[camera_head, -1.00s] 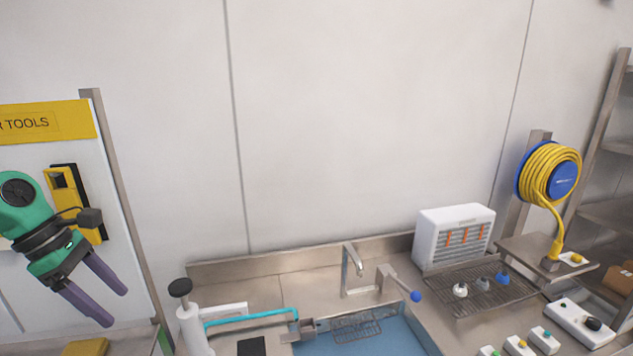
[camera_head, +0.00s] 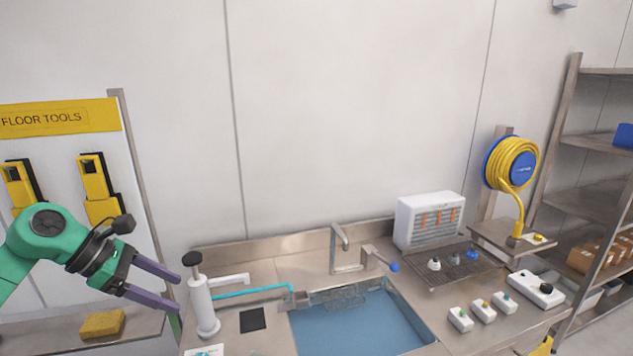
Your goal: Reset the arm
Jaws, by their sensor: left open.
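My left arm comes in from the left, green with a black wrist. My left gripper (camera_head: 166,284) has two purple fingers spread apart, with nothing between them. It hangs in the air left of the white pump bottle (camera_head: 202,305), in front of the tool board's right post. The fingertips appear close to the bottle in the picture, but I cannot tell the depth gap. My right gripper is not in view.
A sink (camera_head: 355,325) with blue water and a tap (camera_head: 341,245) fills the counter middle. A yellow sponge (camera_head: 102,323) lies on the left shelf. A white heater-like box (camera_head: 430,220), yellow hose reel (camera_head: 512,164) and shelving (camera_head: 590,190) stand right.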

